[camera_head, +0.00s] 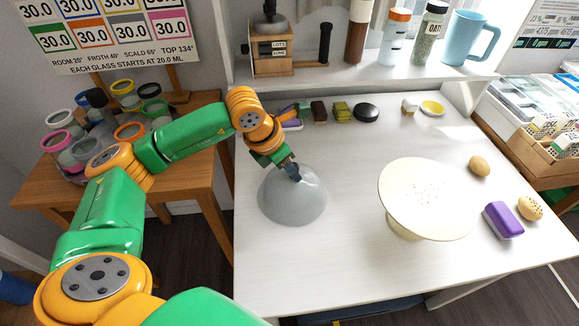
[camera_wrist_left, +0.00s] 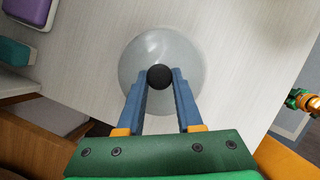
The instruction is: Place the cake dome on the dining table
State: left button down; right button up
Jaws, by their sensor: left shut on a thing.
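The cake dome (camera_head: 291,203) is a translucent grey bowl-shaped cover, upright with its rim down, at the left part of the white dining table (camera_head: 330,265). My left gripper (camera_head: 292,171) comes down on it from above and is shut on its dark knob. In the left wrist view the dome (camera_wrist_left: 150,55) shows with its round black knob between the two blue fingers (camera_wrist_left: 160,80). Whether the rim touches the table or hangs just above it, I cannot tell.
A cream cake stand (camera_head: 425,195) stands right of the dome. A purple block (camera_head: 503,220) and speckled egg-shaped things (camera_head: 530,208) lie farther right. Brushes and a black round item (camera_head: 366,112) line the back. A wooden side table (camera_head: 190,160) with jars stands left. The table's front is clear.

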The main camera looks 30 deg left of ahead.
pick_arm(q)
jog(key=shift+f, duration=0.3)
jog(key=shift+c, duration=0.8)
grip_release()
jog(key=b+v, duration=0.1)
jog(key=v, duration=0.6)
jog(key=shift+r, duration=0.1)
